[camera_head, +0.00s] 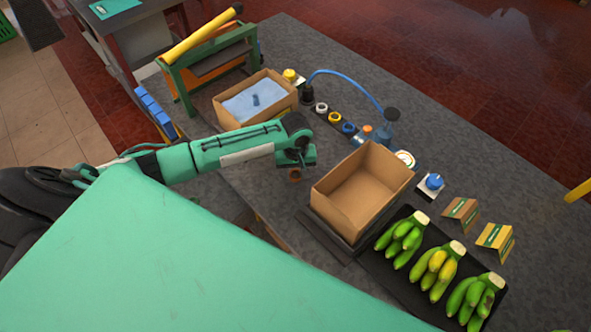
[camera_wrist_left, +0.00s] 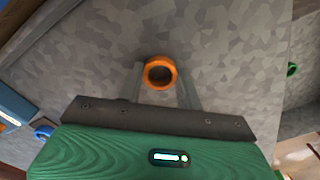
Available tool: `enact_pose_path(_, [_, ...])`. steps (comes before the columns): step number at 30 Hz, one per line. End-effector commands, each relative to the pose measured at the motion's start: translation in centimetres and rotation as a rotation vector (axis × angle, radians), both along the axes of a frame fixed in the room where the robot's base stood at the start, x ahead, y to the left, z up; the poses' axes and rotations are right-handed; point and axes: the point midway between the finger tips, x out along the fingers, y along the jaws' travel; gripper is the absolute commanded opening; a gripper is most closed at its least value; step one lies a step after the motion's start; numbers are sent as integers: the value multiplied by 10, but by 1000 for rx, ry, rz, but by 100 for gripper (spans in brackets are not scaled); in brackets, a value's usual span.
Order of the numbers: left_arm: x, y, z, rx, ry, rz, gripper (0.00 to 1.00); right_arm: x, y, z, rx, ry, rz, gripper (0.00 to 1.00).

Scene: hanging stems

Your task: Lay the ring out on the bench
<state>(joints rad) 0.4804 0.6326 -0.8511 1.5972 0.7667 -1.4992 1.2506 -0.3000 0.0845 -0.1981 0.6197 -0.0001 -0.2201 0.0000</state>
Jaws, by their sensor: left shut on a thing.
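An orange ring (camera_wrist_left: 148,78) sits between the two fingertips of my left gripper (camera_wrist_left: 162,82) in the left wrist view. Its open hole faces the camera, and the fingers press on its two sides. In the head view my left gripper (camera_head: 296,170) is over the near edge of the grey bench (camera_head: 448,140), left of the open cardboard box. A small brownish-orange bit of the ring (camera_head: 295,175) shows under it. Whether the ring touches the bench is hard to tell. My right gripper is not in view.
The empty cardboard box (camera_head: 348,207) stands right of my gripper. A row of small parts, including a yellow ring (camera_head: 334,117), lies behind it. A lined box (camera_head: 242,112) is at left; bananas (camera_head: 436,270) lie on a black tray at right.

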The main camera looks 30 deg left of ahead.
Motion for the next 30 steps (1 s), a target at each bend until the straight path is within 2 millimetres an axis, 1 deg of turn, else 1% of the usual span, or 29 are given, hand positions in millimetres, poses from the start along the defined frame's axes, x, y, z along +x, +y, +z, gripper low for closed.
enact_pose_path(8, [0, 0, -3, -1, 1, 1, 15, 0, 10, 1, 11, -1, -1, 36])
enact_pose_path(9, [0, 0, -3, 0, 0, 0, 44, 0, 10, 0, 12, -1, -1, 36])
enact_pose_path(11, [0, 0, -3, 0, 0, 0, 55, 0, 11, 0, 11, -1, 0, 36])
enact_pose_path(12, [0, 0, -3, 0, 0, 0, 57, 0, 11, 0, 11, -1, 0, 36])
enact_pose_path(20, [0, 0, -2, 0, 0, 0, 57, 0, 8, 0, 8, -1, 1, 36])
enact_pose_path(23, [0, 0, 4, 0, 0, 0, 57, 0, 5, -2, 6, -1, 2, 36])
enact_pose_path(26, [1, 0, 17, -2, -1, 0, 57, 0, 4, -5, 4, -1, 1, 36])
enact_pose_path(30, [1, 0, 47, -1, -3, -1, 57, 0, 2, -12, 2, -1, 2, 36])
